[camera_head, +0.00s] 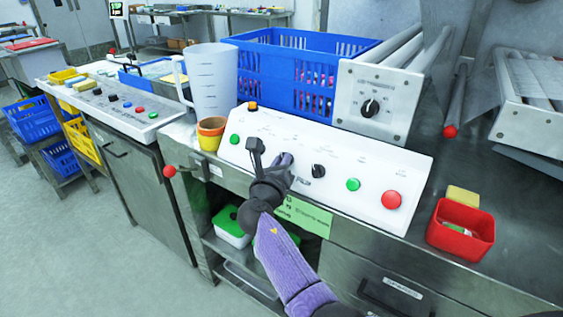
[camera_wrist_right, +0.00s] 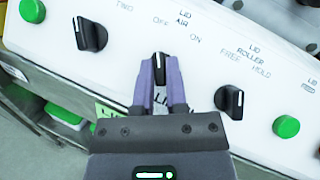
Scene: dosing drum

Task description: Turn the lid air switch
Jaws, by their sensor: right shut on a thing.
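The white control panel (camera_head: 340,170) runs along the front of the steel bench. The lid air switch (camera_wrist_right: 161,62) is a small black knob with a white mark, below the printed words LID AIR, OFF and ON. Its mark points up the panel, towards the labels. My right gripper (camera_wrist_right: 160,75) is shut on it, one purple finger on each side. In the head view my right gripper (camera_head: 284,160) hides most of the switch. My left gripper is in neither view.
Close on either side are the lid roller knob (camera_wrist_right: 229,100) and another black knob (camera_wrist_right: 90,35). Green buttons (camera_head: 353,184) and a red button (camera_head: 391,199) sit on the panel. A blue crate (camera_head: 270,65) and measuring jug (camera_head: 210,85) stand behind; a red bin (camera_head: 460,228) is at right.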

